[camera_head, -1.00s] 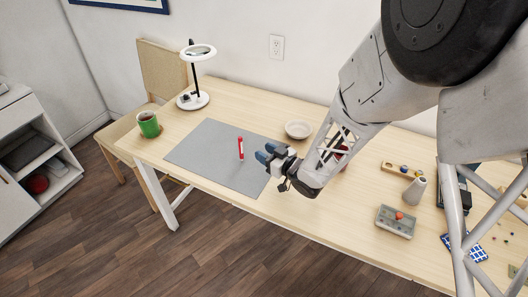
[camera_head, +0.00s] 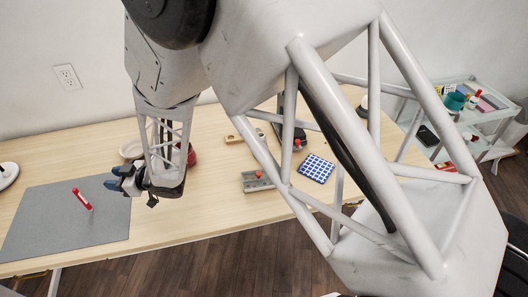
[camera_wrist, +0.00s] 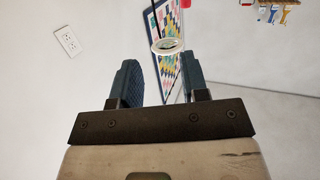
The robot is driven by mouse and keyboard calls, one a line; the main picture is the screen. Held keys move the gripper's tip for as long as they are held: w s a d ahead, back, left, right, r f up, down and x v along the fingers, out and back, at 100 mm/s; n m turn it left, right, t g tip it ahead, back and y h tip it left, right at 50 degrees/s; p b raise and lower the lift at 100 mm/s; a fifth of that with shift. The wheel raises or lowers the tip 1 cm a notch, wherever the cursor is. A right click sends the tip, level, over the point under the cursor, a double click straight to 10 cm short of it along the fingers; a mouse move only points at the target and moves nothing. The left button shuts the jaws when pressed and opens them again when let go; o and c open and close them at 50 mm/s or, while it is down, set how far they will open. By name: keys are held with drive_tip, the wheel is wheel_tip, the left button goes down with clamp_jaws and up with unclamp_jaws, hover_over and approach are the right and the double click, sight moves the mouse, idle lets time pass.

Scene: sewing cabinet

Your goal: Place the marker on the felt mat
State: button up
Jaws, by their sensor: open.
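The red marker (camera_head: 83,198) with a whitish lower end is on the left part of the table. My gripper (camera_head: 112,181) is just right of the marker, above the mat's right edge, apart from the marker. In the wrist view my two dark blue fingers (camera_wrist: 160,88) are spread apart with nothing between them. The wrist view faces the wall, and neither the marker nor the mat shows there.
A pale bowl (camera_head: 130,149) is behind my gripper, partly hidden. A red object (camera_head: 191,157) is partly behind my arm. A grey case (camera_head: 257,181) and a blue checked pad (camera_head: 317,168) lie farther right. A glass cart (camera_head: 482,130) stands at right. The ring lamp (camera_wrist: 168,45) shows in the wrist view.

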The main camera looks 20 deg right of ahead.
drive_tip(key=w+d+r+m+t+h, duration=0.15)
drive_tip(key=d+r+m+h, duration=0.4)
drive_tip(key=d, duration=0.95)
drive_tip(key=w+d+r+m+t+h, duration=0.1)
drive_tip(key=d+r+m+t+h, duration=0.2)
drive_tip(key=d+r+h, duration=0.7)
drive_tip(key=s+d+r+m+g, duration=0.1)
drive_tip(key=s+d+r+g, duration=0.1)
drive_tip(key=s+d, duration=0.45)
drive_tip(key=s+d+r+m+g, duration=0.1)
drive_tip(key=s+d+r+m, duration=0.2)
drive_tip(key=d, duration=0.6)
drive_tip(key=s+d+r+m+g, duration=0.1)
drive_tip(key=s+d+g, duration=0.1)
drive_tip(key=s, duration=0.7)
drive_tip(key=s+d+r+m+g, duration=0.1)
drive_tip(key=s+d, duration=0.3)
drive_tip(key=s, duration=0.6)
drive_tip(key=shift+r+g, duration=0.2)
drive_tip(key=shift+g, duration=0.65)
